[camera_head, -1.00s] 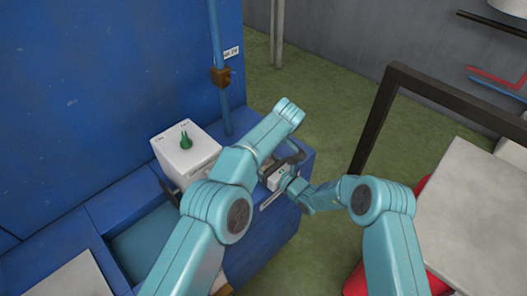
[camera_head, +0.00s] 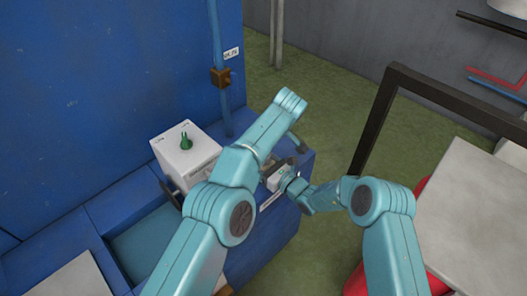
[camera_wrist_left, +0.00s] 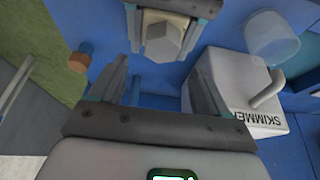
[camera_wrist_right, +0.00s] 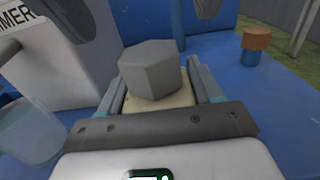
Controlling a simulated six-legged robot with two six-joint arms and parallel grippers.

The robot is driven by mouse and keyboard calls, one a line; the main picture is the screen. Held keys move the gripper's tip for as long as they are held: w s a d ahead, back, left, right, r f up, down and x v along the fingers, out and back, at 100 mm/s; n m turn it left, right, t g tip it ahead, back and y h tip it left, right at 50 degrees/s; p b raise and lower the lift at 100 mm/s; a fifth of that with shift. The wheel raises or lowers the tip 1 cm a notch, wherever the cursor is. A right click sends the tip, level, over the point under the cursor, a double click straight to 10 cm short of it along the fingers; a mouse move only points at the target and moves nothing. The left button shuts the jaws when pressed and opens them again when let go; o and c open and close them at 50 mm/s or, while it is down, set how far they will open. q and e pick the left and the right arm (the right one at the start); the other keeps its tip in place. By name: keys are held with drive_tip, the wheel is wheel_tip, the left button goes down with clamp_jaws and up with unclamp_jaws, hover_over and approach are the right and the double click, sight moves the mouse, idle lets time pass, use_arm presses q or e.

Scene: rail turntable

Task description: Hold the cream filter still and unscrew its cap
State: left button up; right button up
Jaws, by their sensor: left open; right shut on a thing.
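The cream filter (camera_wrist_right: 158,103) sits between the fingers of my right gripper (camera_wrist_right: 160,88), which is shut on it in the right wrist view. Its grey six-sided cap (camera_wrist_right: 152,68) stands upright above those fingers. The cap also shows in the left wrist view (camera_wrist_left: 163,42), beyond my left gripper (camera_wrist_left: 160,85). My left gripper is open and empty, its fingers spread apart and short of the cap. In the head view my left arm and the gripper parts hide the filter.
A white skimmer box (camera_wrist_left: 232,85) and a clear cup (camera_wrist_left: 271,38) are close to the grippers. A blue pipe with a brown fitting (camera_head: 221,76) rises behind.

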use_arm(q)
drive_tip(key=shift+r, duration=0.35)
drive_tip(key=m, duration=0.2)
drive_tip(key=m+t+h, duration=0.1)
drive_tip(key=m, duration=0.2)
drive_tip(key=shift+h, duration=0.3)
drive_tip(key=m+h, duration=0.1)
drive_tip(key=m, duration=0.2)
drive_tip(key=shift+m, duration=0.3)
drive_tip(key=m+h, duration=0.1)
drive_tip(key=m, duration=0.2)
drive_tip(key=shift+w+d+h, duration=0.1)
drive_tip(key=shift+h, duration=0.3)
drive_tip(key=shift+f, duration=0.1)
